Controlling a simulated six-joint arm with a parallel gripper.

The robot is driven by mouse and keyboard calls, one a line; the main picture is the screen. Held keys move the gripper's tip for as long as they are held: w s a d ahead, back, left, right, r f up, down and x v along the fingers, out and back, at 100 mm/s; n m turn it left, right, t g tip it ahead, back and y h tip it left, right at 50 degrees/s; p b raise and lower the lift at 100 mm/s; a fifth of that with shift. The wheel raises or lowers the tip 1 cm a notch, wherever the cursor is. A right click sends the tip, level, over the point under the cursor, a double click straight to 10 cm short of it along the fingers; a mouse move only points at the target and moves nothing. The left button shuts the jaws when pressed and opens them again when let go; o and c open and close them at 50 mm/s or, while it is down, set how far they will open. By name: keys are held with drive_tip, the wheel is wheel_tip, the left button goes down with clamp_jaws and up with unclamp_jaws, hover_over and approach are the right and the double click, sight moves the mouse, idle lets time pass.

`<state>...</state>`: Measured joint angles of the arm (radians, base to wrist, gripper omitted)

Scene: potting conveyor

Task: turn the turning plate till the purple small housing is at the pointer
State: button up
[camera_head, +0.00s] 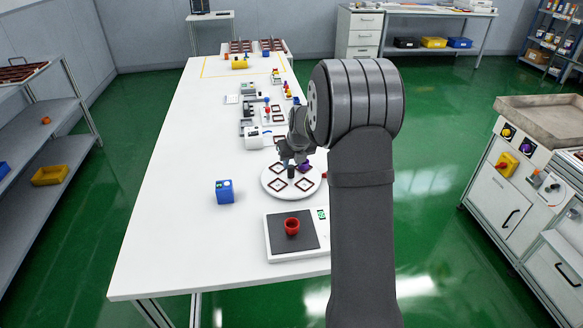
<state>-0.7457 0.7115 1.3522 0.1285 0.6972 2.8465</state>
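The white round turning plate (289,194) lies on the table, with several dark-red square frames on it. The purple small housing (305,167) is on the far right part of the plate, partly hidden by my arm and gripper. A small red piece (324,175) shows at the plate's right edge, beside my arm; I cannot tell whether it is the pointer. My gripper (289,170) points down over the far half of the plate, left of the purple housing. Its fingers are too small and dark to tell whether they are open or touch anything.
A blue box (224,192) stands left of the plate. A scale (276,254) with a red cup (292,226) stands in front of it. A white device (254,138) and several small parts stand behind. The table's (170,230) left side is clear.

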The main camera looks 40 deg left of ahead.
drive_tip(key=v, duration=1.2)
drive_tip(key=shift+r, duration=0.25)
